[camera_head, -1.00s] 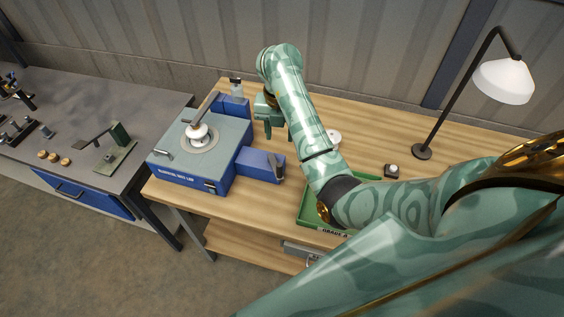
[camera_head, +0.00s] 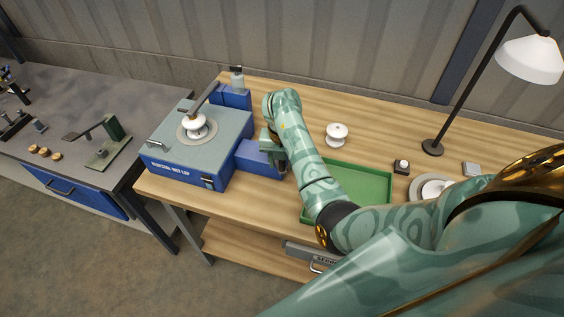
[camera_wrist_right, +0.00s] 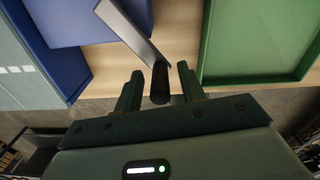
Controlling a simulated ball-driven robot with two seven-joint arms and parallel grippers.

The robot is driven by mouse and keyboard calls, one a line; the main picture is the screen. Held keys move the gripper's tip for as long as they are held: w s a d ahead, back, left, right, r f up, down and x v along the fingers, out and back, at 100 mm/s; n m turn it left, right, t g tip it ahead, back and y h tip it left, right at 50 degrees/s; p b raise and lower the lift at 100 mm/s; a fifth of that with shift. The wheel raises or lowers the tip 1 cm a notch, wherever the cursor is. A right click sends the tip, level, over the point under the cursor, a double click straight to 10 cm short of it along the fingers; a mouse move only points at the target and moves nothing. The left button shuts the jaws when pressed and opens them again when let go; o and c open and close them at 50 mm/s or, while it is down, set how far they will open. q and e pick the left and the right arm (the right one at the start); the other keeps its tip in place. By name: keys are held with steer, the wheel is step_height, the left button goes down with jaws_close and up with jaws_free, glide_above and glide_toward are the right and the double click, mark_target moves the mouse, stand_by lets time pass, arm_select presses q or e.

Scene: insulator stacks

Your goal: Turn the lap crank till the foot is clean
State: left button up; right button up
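The blue wet lap with a grey top (camera_head: 222,135) stands at the left of the wooden bench. A white insulator (camera_head: 194,125) sits on its round plate under a metal arm (camera_head: 207,97); the underside of its foot is hidden. The crank is mostly covered by my right gripper (camera_head: 275,150) in the head view. The right wrist view shows the crank's flat metal arm (camera_wrist_right: 132,32) and dark handle (camera_wrist_right: 160,85). My right gripper (camera_wrist_right: 158,88) is open, with one finger on each side of the handle and gaps visible. My left gripper is not in view.
A green tray (camera_head: 376,176) lies right of my right forearm. Another white insulator (camera_head: 336,134) stands behind it. A lamp (camera_head: 433,146) and small blocks stand farther right. A grey bench (camera_head: 80,92) is at the left. The back of the wooden bench is mostly clear.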

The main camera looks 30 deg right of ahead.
jaws_close()
steer(key=shift+d, duration=0.1)
